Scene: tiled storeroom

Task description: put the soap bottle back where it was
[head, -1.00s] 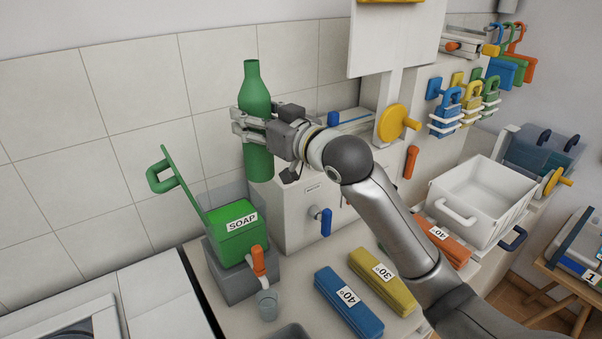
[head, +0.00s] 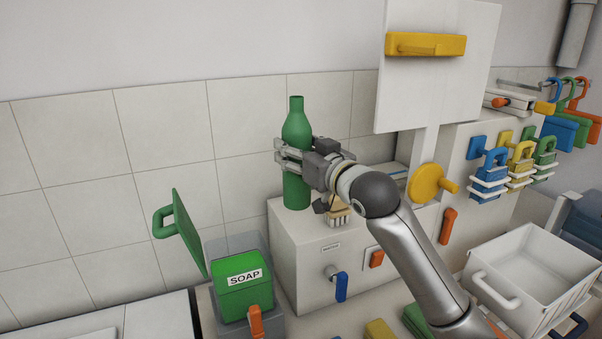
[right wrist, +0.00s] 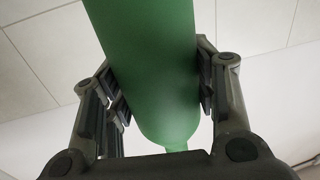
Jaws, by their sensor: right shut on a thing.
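The green soap bottle (head: 296,192) is upright at the white box (head: 315,255) with the blue tap, against the tiled wall. My right gripper (head: 281,153) is shut around its middle from the right side. The bottle's base appears over the left part of the box top; I cannot tell whether it touches. In the right wrist view the bottle (right wrist: 150,70) fills the space between the two fingers. My left gripper is not in view.
A wooden brush (head: 338,213) is on the box, right of the bottle. A green SOAP container (head: 245,300) with a raised lid (head: 188,235) stands at the lower left. A white basket (head: 535,265) and a yellow knob (head: 427,184) are to the right of my arm.

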